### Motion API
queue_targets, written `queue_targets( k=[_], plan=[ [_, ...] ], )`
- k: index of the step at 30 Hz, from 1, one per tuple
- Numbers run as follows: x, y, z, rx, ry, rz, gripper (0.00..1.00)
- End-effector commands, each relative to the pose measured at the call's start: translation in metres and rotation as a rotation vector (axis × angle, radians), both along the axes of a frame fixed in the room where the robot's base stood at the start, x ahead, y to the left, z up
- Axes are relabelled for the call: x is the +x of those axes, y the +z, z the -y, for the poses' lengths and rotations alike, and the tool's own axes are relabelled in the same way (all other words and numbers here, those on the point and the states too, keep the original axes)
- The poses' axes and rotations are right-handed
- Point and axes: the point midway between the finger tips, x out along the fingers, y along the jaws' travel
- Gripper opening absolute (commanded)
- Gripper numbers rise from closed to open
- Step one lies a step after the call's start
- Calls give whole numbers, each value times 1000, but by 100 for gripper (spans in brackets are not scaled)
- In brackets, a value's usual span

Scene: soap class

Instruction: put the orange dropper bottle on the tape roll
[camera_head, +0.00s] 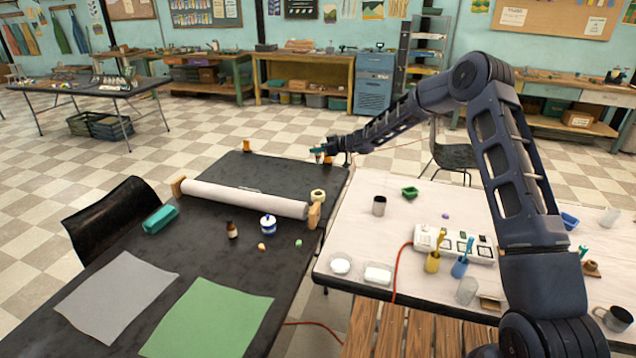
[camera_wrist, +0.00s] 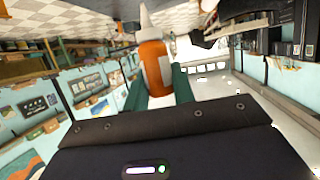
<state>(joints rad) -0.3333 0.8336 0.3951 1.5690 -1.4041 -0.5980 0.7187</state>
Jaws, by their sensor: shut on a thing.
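My gripper (camera_head: 319,151) is above the far right corner of the black table in the head view. Its green fingers, seen in the wrist view (camera_wrist: 158,88), are shut on the orange dropper bottle (camera_wrist: 155,62), which has a white label and a pale tip. In the head view the held bottle is tiny and hard to separate from the fingers. A small pale yellow ring, which looks like the tape roll (camera_head: 318,195), is on the black table by the right end of the long white roll. My gripper is beyond it and apart from it.
The long white roll (camera_head: 245,199) lies across the black table (camera_head: 100,262) between wooden end pieces. A brown bottle (camera_head: 232,230) and a blue-and-white jar (camera_head: 268,226) stand in front of it. Another orange item (camera_head: 247,146) is at the far edge. A cluttered white table (camera_head: 345,235) adjoins on the right.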

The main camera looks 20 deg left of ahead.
Motion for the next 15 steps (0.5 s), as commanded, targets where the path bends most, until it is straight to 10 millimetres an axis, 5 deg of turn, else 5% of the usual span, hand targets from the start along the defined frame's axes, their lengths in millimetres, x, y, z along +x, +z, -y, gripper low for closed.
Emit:
queue_targets(
  k=[9,15],
  plan=[
    [0,-71,0,-2,-1,-2,4],
    [0,-97,0,0,0,0,4]
  ],
)
